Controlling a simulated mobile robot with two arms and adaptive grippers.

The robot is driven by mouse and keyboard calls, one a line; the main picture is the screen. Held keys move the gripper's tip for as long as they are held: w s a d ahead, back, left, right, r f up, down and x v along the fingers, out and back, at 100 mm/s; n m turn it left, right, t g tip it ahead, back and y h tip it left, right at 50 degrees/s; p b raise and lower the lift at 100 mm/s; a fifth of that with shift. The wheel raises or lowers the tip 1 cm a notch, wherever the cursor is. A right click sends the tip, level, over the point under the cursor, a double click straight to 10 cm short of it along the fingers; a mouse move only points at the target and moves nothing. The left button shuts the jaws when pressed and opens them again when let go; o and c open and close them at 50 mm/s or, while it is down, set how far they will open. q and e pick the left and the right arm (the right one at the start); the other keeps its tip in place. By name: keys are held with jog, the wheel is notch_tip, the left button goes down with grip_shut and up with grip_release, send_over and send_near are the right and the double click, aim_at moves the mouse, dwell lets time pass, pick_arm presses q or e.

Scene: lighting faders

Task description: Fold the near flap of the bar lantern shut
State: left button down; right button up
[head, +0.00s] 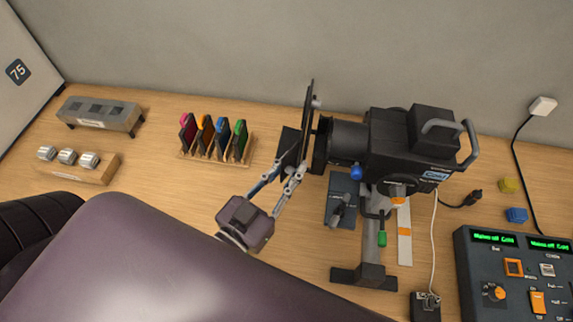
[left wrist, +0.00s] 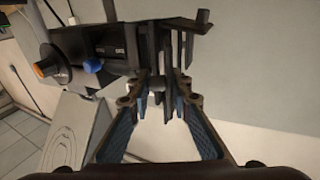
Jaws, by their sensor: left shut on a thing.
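The bar lantern (head: 395,150) is a black lamp on a stand at the centre right, its front facing left. Dark flaps stand at its front; the tall thin one (head: 307,110) is seen nearly edge-on. The near flap (head: 289,140) is a dark plate at the front, partly covered by my fingers. My left gripper (head: 289,170) is shut on the near flap, its jaws still spread apart at their base. In the left wrist view, the fingertips (left wrist: 162,88) meet dark flap parts below the lantern body (left wrist: 105,45). The exact grip is hard to see. My right gripper is not in view.
A wooden rack of coloured filters (head: 215,145) stands left of the gripper. A grey box (head: 100,115) and a wooden block with knobs (head: 75,165) are farther left. A control desk (head: 510,270) is at lower right. Bare table lies around the rack.

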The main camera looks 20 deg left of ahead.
pick_arm(q)
jog(key=shift+d+y, duration=0.25)
jog(key=shift+y, duration=0.05)
jog(key=c, duration=1.9)
grip_release()
jog(key=shift+o, duration=0.3)
jog(key=shift+d, duration=0.2)
jog(key=shift+s+a, duration=0.1)
jog(key=shift+s+a, duration=0.1)
jog(key=shift+s, duration=0.15)
jog(key=s, duration=0.6)
jog(key=shift+s+a, duration=0.35)
jog(key=shift+s, duration=0.05)
jog(key=shift+f, duration=0.15)
